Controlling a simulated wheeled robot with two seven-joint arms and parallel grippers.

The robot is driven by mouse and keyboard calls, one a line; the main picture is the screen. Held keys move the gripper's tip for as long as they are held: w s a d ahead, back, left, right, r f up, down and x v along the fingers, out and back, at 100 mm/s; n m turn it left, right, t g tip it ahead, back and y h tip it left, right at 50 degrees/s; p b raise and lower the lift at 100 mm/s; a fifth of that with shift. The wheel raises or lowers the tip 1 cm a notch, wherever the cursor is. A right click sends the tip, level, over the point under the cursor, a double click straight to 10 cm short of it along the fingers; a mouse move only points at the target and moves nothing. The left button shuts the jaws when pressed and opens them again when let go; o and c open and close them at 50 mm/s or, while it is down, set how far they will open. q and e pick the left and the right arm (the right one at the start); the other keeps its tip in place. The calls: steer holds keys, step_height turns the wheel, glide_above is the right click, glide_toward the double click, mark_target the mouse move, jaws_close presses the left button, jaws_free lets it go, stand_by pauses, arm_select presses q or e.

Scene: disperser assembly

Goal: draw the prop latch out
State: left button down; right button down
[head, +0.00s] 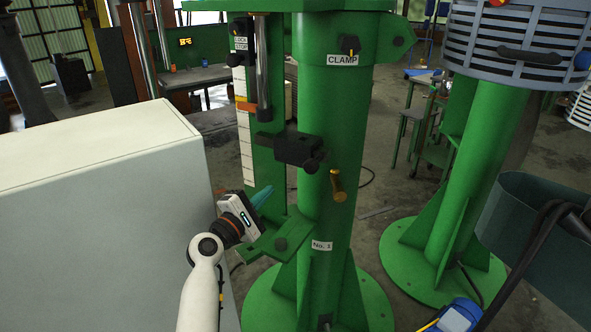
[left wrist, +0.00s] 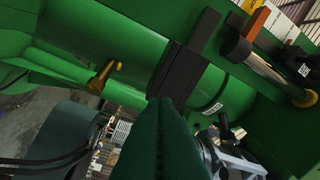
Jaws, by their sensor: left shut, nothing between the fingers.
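A black block with a bar through it (head: 298,150), which looks like the prop latch, is mounted on the front of the green column (head: 335,110). It also shows in the left wrist view (left wrist: 180,72), just beyond my fingertips. My left gripper (head: 264,194) has teal fingers, shut and empty, below and left of the block in the head view. The same gripper (left wrist: 166,104) partly covers the block's lower end in the left wrist view; I cannot tell if they touch. My right gripper is not in view.
A brass knob (head: 337,185) sticks out of the column below right of the block. A green bracket (head: 275,240) lies close under my left gripper. A pale cabinet (head: 100,190) fills the left side. A steel rod (head: 262,70) stands behind left.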

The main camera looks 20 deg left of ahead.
arm_select(q)
steer(key=w+d+r+p, duration=0.2)
steer(key=w+d+p, duration=0.1)
steer(key=w+d, duration=0.2)
steer(key=shift+w+r, duration=0.35)
steer(key=shift+w, duration=0.85)
steer(key=shift+w+a, duration=0.1)
steer(key=shift+a, duration=0.05)
